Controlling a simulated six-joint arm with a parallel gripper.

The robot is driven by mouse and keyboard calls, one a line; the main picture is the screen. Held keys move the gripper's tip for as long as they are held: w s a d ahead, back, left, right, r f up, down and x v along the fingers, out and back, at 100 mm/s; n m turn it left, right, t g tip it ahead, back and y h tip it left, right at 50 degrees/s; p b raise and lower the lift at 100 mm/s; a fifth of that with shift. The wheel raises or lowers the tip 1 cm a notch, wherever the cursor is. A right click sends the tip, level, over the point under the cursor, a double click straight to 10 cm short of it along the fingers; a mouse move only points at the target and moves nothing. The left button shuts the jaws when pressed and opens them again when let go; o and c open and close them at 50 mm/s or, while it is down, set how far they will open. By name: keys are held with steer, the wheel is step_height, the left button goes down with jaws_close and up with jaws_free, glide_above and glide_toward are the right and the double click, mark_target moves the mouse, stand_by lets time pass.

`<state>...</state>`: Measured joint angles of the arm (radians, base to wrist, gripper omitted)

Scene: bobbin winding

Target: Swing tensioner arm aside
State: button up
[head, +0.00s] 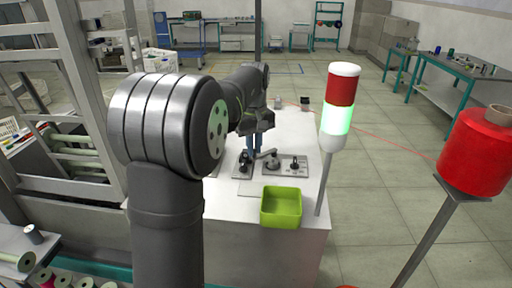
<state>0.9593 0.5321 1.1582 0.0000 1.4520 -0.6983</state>
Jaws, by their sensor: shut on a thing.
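My gripper (254,147) points down over the white worktable (265,232), at the left part of the grey device plates. The tensioner arm (266,154) looks like a small grey lever reaching right from the fingertips toward a round dark knob (273,162). My gripper is shut on the near end of this lever, as far as the small, dark view shows. The exact contact is partly hidden. A dark knob on a plate (243,164) stands just left of the fingers.
A lime green bin (281,207) stands at the table's front right. A signal tower (338,115), lit green, rises beside the right edge. A red thread cone (478,150) stands on a post at right. A thin red thread crosses toward the table.

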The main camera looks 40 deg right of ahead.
steer(key=shift+w, duration=0.45)
steer(key=shift+w+d, duration=0.1)
steer(key=shift+w, duration=0.05)
steer(key=o, duration=0.6)
step_height(320, 180, up, 7)
stand_by(0.6)
